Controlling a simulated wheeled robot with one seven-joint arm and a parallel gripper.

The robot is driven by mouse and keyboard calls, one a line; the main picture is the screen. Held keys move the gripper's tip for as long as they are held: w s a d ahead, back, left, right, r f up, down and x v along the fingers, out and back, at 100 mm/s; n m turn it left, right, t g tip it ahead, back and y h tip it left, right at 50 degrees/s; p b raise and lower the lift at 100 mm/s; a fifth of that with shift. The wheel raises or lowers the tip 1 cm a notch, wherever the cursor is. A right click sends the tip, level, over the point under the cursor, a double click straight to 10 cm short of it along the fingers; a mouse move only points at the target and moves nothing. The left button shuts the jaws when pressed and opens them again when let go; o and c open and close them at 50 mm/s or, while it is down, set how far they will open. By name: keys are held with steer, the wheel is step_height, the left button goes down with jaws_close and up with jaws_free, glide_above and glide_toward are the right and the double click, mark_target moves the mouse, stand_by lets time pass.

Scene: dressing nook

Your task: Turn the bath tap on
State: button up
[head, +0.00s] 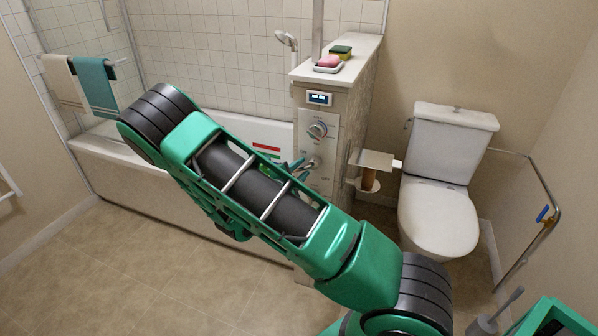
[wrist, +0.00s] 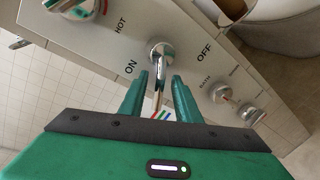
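The bath tap is a chrome lever on a round hub (wrist: 160,52), set on a pale control panel (head: 333,128) between the printed words ON and OFF. In the wrist view the lever extends from the hub down between the two green fingers of my gripper (wrist: 160,78). The fingers stand apart, one on each side of the lever, with a visible gap to it. In the head view my gripper (head: 301,170) is at the panel's lower part, and my forearm hides some of it. Whether water flows cannot be seen.
A paper holder (head: 372,163) juts out right of the panel, near the toilet (head: 437,215). The bathtub (head: 110,152) is behind my arm.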

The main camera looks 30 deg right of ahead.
steer(key=v, duration=1)
steer(key=shift+s+a, duration=0.15)
steer(key=shift+a, duration=0.15)
steer(key=s+d+r+m+g+y, duration=0.2)
steer(key=s+d+m+g+y, duration=0.1)
steer(key=s+d+m+g, duration=0.4)
steer(key=s+d+r+m+g+y, duration=0.25)
steer(key=s+m, duration=0.25)
steer(key=s, duration=0.4)
steer(key=s+a+r+m+y, duration=0.3)
steer(key=s+r+y, duration=0.1)
steer(key=s, duration=0.4)
steer(key=s+a+r+m+t+y, duration=0.1)
steer(key=s+a+r+m+y, duration=0.2)
steer(key=s+r, duration=0.3)
steer(key=s+y, duration=0.1)
steer(key=s, duration=0.2)
